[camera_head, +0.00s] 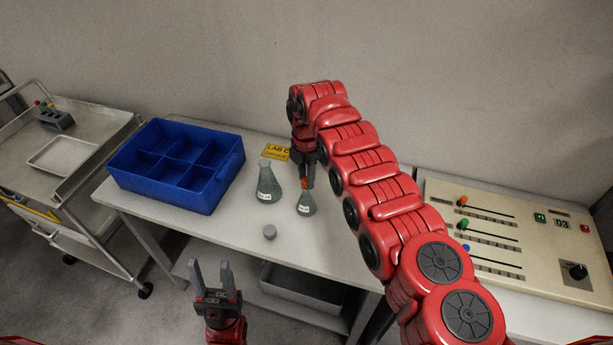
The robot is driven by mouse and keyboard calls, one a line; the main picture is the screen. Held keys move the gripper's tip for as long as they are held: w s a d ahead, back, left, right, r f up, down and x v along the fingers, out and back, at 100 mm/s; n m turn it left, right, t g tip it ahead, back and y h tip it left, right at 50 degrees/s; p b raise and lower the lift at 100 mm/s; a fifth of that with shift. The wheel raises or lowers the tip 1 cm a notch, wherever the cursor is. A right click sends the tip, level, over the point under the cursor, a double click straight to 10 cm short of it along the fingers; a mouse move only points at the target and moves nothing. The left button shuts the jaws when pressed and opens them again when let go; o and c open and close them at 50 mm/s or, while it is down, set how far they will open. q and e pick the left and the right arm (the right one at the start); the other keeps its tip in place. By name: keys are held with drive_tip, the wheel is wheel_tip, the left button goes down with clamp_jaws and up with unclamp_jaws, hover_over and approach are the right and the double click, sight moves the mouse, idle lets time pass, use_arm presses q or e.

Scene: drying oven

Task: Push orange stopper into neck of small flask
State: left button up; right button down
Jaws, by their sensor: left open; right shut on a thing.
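The small flask (306,205) stands upright on the white table, with a white label on its front. The orange stopper (304,183) is at the top of its neck. How deep it sits in the neck cannot be told. My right gripper (306,175) comes down from above and is shut on the orange stopper. Its fingers partly hide the stopper. My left gripper (212,272) is open and empty, in front of the table's front edge and well away from the flask.
A larger flask (268,186) stands just left of the small one. A grey stopper (269,232) lies in front. A blue divided crate (211,190) is at left, a yellow sign (275,152) behind. A control panel (500,262) is right. A cart (100,190) stands far left.

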drive_tip(key=shift+f+b, duration=0.35)
drive_tip(key=shift+b, duration=0.25)
idle(0.3)
drive_tip(key=c, duration=0.5)
unclamp_jaws()
drive_tip(key=o, duration=0.5)
drive_tip(key=shift+c, duration=0.2)
drive_tip(key=shift+r, duration=0.1)
drive_tip(key=shift+r, duration=2.35)
drive_tip(key=shift+r+p, duration=0.6)
drive_tip(key=shift+r, duration=0.5)
